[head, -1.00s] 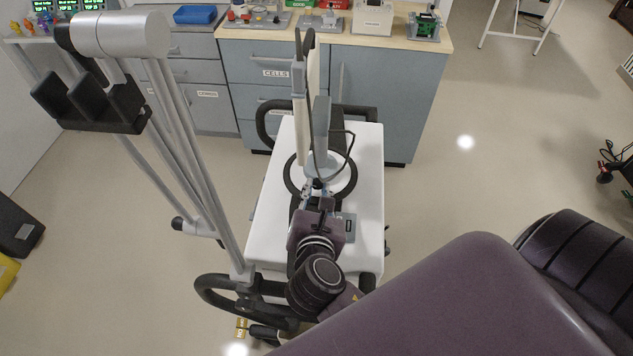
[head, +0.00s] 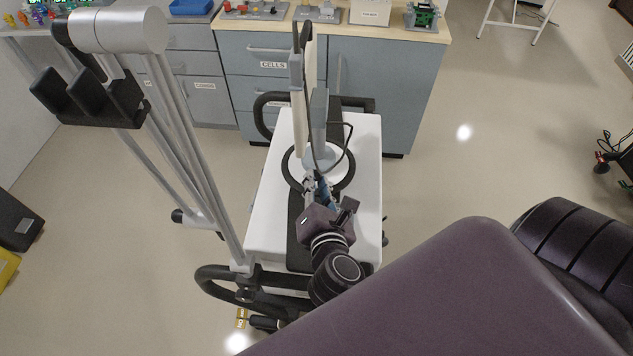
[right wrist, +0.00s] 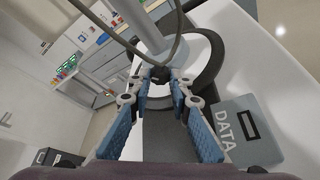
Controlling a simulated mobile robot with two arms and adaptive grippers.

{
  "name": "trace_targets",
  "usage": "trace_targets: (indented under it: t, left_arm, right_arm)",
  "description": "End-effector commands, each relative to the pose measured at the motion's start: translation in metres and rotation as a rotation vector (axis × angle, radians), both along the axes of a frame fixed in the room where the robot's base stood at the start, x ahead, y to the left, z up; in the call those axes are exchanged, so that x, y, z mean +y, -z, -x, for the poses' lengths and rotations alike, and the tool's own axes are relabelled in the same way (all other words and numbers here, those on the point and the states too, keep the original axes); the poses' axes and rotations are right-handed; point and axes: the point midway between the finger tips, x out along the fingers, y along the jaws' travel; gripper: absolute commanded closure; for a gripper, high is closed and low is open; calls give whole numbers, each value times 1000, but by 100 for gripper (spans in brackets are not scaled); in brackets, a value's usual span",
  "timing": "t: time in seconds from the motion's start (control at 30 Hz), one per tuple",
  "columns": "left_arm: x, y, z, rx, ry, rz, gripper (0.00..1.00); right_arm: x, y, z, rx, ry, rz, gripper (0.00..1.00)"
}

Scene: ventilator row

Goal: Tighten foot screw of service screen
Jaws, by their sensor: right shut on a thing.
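A small black foot screw knob (right wrist: 160,74) sits low at the front of the foot. My right gripper (head: 312,184) points at the foot from the near side. In the right wrist view my right gripper (right wrist: 160,81) has its blue-padded fingers on either side of the knob, shut on it. My left gripper is out of view.
A grey DATA box (right wrist: 233,112) lies on the cart top (head: 268,215) beside my right gripper. A dark cable (head: 349,142) loops by the screen. A silver jointed arm (head: 185,140) stands at the left.

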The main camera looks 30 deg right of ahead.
Motion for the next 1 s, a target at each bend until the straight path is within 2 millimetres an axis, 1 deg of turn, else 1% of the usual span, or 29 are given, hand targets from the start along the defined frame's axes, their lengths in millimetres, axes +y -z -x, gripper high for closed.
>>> trace_targets:
  t: [0.2, 0.23, 0.37, 0.7, 1.0]
  left_arm:
    - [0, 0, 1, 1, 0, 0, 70]
    - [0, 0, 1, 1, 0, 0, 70]
    - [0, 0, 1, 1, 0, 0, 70]
    - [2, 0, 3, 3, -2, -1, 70]
    - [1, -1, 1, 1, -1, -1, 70]
  right_arm:
    - [0, 0, 0, 0, 1, 1, 100]
    - [-1, 0, 0, 1, 1, 2, 78]
    - [0, 0, 0, 1, 1, 2, 64]
    - [0, 1, 0, 2, 1, 2, 64]
    - [0, 0, 0, 17, 1, 19, 64]
